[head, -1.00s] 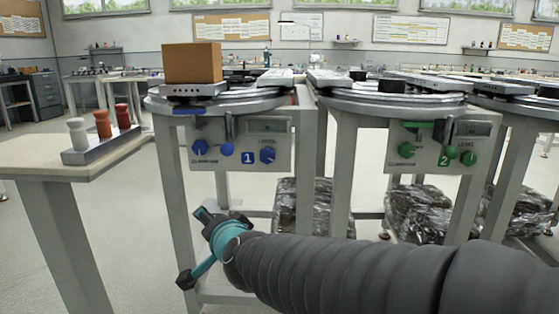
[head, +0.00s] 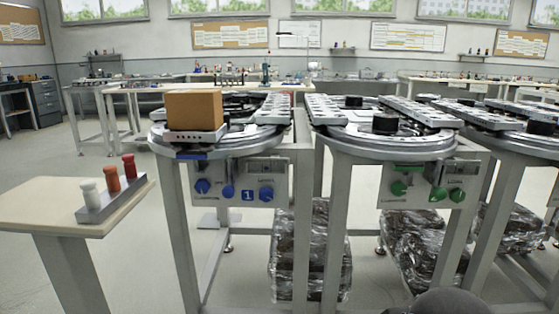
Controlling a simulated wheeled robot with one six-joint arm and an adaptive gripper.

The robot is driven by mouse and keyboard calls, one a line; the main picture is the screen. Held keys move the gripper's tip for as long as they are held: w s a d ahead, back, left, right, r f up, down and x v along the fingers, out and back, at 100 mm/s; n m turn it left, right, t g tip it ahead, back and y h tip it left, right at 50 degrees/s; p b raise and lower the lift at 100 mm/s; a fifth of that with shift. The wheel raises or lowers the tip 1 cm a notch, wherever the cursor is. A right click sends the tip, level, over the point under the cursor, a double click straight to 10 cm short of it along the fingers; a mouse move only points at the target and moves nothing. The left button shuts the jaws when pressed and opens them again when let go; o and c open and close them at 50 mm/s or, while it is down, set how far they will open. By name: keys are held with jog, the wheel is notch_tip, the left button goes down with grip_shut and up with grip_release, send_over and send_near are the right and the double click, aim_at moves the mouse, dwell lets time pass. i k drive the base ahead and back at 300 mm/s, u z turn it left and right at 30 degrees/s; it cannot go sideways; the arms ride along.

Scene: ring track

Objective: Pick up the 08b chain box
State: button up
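A brown box (head: 194,110) sits on a grey metal carriage (head: 193,136) at the front left of ring track 1 (head: 255,142). I see no 08b label on it, so I cannot tell if it is the chain box. My gripper is not in view. Only a dark rounded piece of my arm shows at the bottom edge, right of the middle.
A blue-knobbed panel (head: 240,182) hangs under track 1. Track 2 (head: 380,146) stands close to its right with a green-knobbed panel (head: 429,184). A side table (head: 50,205) at left bears a rack (head: 112,200) of white, orange and red pegs. Wrapped bundles (head: 312,250) lie below the tracks.

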aim_at(187, 109)
jog(key=z, duration=0.15)
jog(key=k, duration=0.4)
jog(key=u, duration=1)
jog(key=i, duration=1.55)
jog(key=z, duration=0.55)
jog(key=k, duration=0.65)
jog(key=u, duration=0.25)
